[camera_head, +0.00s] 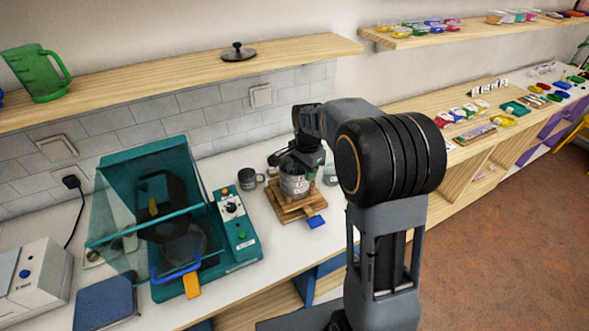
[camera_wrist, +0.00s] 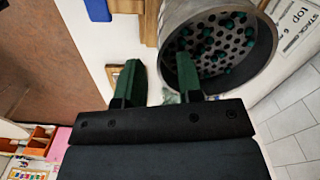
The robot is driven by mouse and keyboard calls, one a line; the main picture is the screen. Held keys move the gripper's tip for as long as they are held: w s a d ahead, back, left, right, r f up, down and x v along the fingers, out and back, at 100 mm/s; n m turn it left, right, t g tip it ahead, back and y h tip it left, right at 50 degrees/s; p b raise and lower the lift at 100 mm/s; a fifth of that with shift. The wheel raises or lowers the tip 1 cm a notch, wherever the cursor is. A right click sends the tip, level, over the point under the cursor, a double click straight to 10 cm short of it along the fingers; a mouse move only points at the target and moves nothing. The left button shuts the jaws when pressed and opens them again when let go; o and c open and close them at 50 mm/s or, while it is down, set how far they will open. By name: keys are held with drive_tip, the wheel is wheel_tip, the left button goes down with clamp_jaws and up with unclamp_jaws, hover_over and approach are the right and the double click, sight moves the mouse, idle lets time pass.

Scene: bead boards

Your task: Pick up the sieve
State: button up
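The sieve (camera_head: 294,186) is a grey metal cylinder with a pale label, standing on a wooden stand (camera_head: 290,209) on the counter. In the wrist view, the sieve (camera_wrist: 238,68) shows its round rim and a perforated floor with several dark green beads. My gripper (camera_head: 298,160) is over the sieve in the head view and partly hides its top. In the wrist view, my gripper (camera_wrist: 157,68) has its two green fingers apart with nothing held between them. The right finger overlaps the sieve's rim and opening; the left finger is outside it. I cannot tell whether either touches.
A dark mug (camera_head: 247,179) stands left of the sieve and a clear cup (camera_head: 330,175) right of it. A teal machine with a tilted clear cover (camera_head: 120,205) stands farther left. A shelf (camera_head: 190,75) runs above. A blue tab (camera_head: 316,221) lies in front.

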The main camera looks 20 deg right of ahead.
drive_tip(key=shift+f, duration=0.1)
clamp_jaws()
idle(0.6)
